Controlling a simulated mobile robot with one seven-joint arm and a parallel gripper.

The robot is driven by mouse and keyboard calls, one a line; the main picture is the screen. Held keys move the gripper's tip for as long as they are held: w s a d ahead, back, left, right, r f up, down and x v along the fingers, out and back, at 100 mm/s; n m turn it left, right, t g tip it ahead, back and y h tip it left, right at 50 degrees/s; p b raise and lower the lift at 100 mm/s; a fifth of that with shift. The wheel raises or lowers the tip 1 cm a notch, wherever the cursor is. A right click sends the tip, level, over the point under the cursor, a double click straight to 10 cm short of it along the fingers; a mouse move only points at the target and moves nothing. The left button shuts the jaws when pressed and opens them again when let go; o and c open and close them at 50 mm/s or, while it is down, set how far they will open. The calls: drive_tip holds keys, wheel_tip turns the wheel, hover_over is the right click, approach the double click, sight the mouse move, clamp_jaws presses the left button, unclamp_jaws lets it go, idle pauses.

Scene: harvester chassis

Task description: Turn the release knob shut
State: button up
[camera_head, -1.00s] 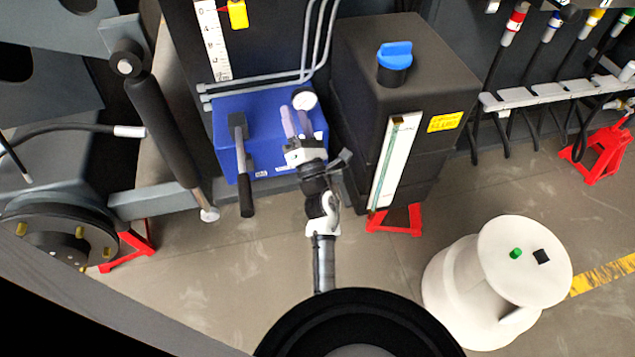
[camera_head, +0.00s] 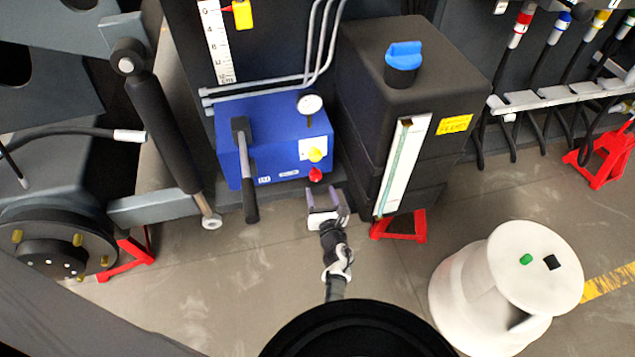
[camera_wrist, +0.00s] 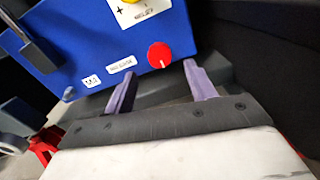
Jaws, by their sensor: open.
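The blue pump box (camera_head: 275,140) is mounted low on the chassis. A red knob (camera_head: 315,174) sits at the lower right of its front face. A yellow knob (camera_head: 314,155) sits just above it. In the wrist view the red knob (camera_wrist: 160,55) shows a pale mark at its lower edge, and a small label plate (camera_wrist: 123,65) lies to its left. I cannot tell which knob is the release knob. My gripper (camera_head: 323,197) is open and empty, below and slightly right of the red knob, apart from it. Its two purple fingers (camera_wrist: 158,85) point toward the box.
A black lever handle (camera_head: 248,175) hangs on the box's left side, and a gauge (camera_head: 309,104) is on top. A black tank (camera_head: 410,90) with a blue cap stands close on the right. A red stand (camera_head: 400,226) is beneath it. Open floor lies in front.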

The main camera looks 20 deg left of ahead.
sight(316, 178)
drive_tip(key=shift+b+x, duration=0.5)
drive_tip(key=shift+x, duration=2.05)
drive_tip(key=shift+c, duration=0.5)
drive_tip(key=c, duration=0.9)
